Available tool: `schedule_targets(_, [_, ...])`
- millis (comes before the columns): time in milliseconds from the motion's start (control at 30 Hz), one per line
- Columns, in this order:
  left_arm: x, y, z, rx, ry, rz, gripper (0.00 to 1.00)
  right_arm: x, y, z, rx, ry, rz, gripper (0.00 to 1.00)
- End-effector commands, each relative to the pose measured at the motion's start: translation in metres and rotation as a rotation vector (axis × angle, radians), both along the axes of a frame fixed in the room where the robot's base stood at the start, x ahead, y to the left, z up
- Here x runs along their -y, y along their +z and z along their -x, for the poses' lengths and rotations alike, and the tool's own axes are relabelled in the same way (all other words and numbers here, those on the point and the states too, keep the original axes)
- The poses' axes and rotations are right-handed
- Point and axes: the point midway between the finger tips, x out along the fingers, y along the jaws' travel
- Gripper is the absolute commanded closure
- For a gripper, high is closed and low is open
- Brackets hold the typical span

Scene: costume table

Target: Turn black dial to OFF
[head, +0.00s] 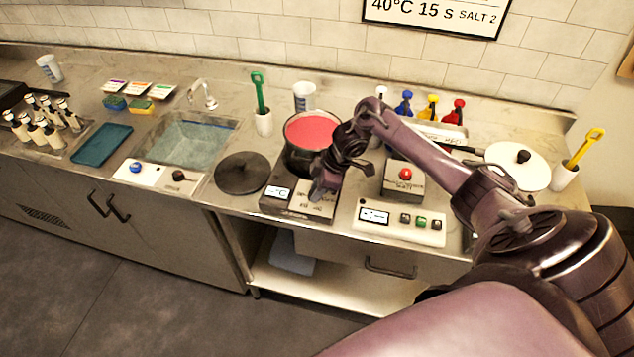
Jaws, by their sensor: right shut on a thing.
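My right gripper (320,194) reaches down to the front of the hot plate (296,210), beside its small lit display (277,192). It is shut on the black dial there; the gripper covers most of the dial, so its pointer and setting cannot be read. A dark pot (297,159) with red liquid (309,131) stands on the hot plate, just behind the gripper. Another black knob (180,176) sits on the white panel in front of the sink, well away from the gripper. My left gripper is not in view.
A timer panel with coloured buttons (402,222) and a box with a red button (405,174) stand right of the gripper. A black lid (243,173) lies left of the pot. Coloured bottles (431,106) and a white lid (517,166) are at the back right.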

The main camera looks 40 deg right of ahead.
Motion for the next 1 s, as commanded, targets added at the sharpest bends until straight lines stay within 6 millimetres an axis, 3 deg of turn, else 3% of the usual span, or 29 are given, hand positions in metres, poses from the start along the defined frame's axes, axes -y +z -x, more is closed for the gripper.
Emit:
schedule_targets(300, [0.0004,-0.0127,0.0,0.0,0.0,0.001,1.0,0.0015,-0.0004,-0.0016,0.002,0.127,0.002,0.94])
schedule_targets(867, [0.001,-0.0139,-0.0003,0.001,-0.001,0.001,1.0,0.0017,0.0004,-0.0015,0.001,0.152,0.002,0.94])
schedule_targets(900, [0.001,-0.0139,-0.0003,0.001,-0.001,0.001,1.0,0.0016,0.0005,-0.0015,0.001,0.152,0.002,0.68])
schedule_targets(1000, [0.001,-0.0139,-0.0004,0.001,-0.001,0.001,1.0,0.0014,0.0004,-0.0015,0.001,0.152,0.002,0.55])
